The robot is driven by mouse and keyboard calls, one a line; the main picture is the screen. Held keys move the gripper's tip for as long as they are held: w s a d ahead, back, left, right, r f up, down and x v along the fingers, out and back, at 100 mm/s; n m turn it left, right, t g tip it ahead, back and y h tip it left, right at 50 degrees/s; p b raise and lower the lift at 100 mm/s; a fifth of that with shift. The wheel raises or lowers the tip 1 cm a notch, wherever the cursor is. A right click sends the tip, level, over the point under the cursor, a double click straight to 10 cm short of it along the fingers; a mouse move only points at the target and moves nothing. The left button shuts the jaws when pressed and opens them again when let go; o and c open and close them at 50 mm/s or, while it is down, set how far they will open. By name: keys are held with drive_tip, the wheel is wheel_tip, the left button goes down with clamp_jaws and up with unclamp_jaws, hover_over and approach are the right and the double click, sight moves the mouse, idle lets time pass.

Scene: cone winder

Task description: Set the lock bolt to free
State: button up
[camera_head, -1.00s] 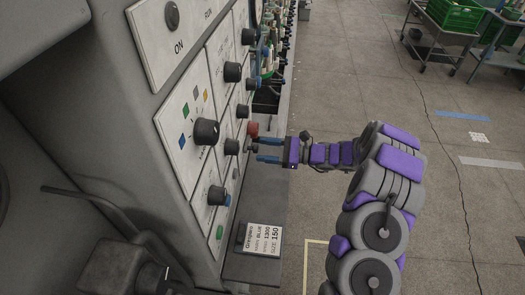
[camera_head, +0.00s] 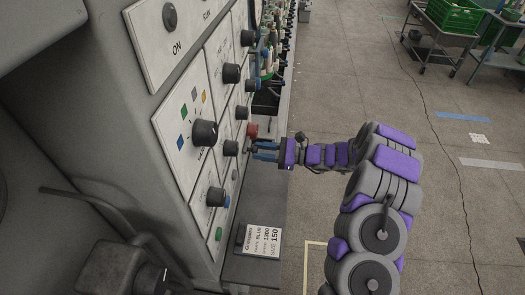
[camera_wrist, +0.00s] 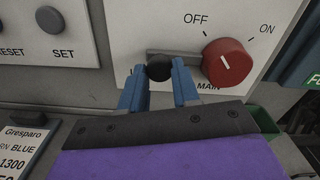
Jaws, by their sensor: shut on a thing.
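The lock bolt shows in the wrist view as a black round knob (camera_wrist: 159,67) on a flat grey bar (camera_wrist: 190,57). The bar runs right to the red MAIN rotary switch (camera_wrist: 227,63), which is marked OFF and ON. The switch's white pointer line is near the top of the knob. My gripper (camera_wrist: 160,78) has its two blue fingers on either side of the black knob, shut on it. In the head view my gripper (camera_head: 264,151) is at the panel's lower right edge, just below the red switch (camera_head: 252,130).
The panel carries several black knobs (camera_head: 204,133) left of my gripper. SET (camera_wrist: 50,19) and RESET buttons are left in the wrist view. A label card (camera_head: 259,240) lies on a grey ledge below. Open floor (camera_head: 350,70) is to the right.

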clamp_jaws()
drive_tip(key=shift+s+a+f, duration=0.1)
drive_tip(key=shift+s+a, duration=0.1)
drive_tip(key=shift+s, duration=0.85)
drive_tip(key=shift+s+a, duration=0.2)
drive_tip(key=shift+s, duration=0.85)
drive_tip(key=o, duration=1)
unclamp_jaws()
drive_tip(key=shift+s, duration=0.1)
drive_tip(key=shift+d, duration=0.1)
drive_tip(key=s+d, duration=0.1)
drive_tip(key=d, duration=0.4)
drive_tip(key=s+d+p, duration=0.1)
drive_tip(key=d, duration=0.5)
drive_tip(key=s+d+p, duration=0.1)
drive_tip(key=d, duration=0.5)
drive_tip(key=shift+d, duration=0.1)
